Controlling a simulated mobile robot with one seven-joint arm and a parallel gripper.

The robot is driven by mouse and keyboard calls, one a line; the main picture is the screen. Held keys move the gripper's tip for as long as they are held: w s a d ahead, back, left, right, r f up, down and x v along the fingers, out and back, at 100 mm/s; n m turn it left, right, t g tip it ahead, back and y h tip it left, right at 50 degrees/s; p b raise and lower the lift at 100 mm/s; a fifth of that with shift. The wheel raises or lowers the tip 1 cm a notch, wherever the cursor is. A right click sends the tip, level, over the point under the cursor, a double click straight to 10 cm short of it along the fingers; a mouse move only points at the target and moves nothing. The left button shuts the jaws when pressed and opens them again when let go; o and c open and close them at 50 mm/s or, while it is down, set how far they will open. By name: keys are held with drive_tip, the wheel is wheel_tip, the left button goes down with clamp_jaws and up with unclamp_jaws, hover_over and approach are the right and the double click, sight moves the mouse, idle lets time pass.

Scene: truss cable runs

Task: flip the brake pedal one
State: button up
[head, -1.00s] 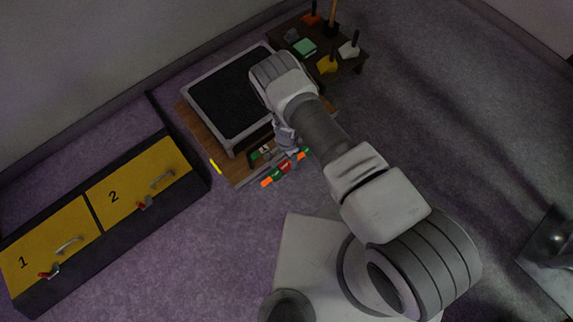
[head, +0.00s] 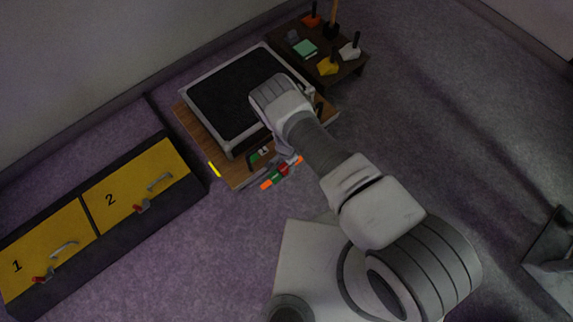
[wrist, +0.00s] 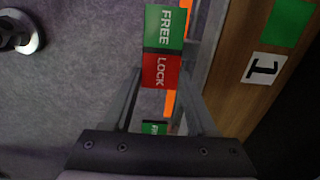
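A red-and-green brake pedal strip with orange pieces lies along the near edge of a wooden platform in the head view. Its red LOCK part (wrist: 160,71) and green FREE part (wrist: 165,27) show in the wrist view; the red part also shows in the head view (head: 284,168). A second green FREE part (wrist: 154,128) is partly hidden near my gripper base. A white label "1" (wrist: 264,68) is on the wood beside them. My gripper (wrist: 162,85) is open, its fingers on either side of the red LOCK part. I cannot tell whether they touch it.
The wooden platform (head: 197,130) carries a black-topped grey box (head: 235,92). A yellow-fronted cabinet (head: 110,200) with handles marked 1 and 2 stands left. A dark low table (head: 347,68) with several small tools stands at the back.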

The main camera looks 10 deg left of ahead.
drive_tip(key=c, duration=0.5)
drive_tip(key=shift+w+d+f+g+y, duration=0.2)
drive_tip(key=shift+w+f+g+y, duration=0.1)
drive_tip(key=shift+g+y, duration=0.35)
drive_tip(key=shift+w+d+f+g+y, duration=0.1)
drive_tip(key=shift+f+g+y, duration=0.35)
drive_tip(key=shift+g+y, duration=0.5)
drive_tip(key=o, duration=1.4)
drive_tip(key=shift+c, duration=0.2)
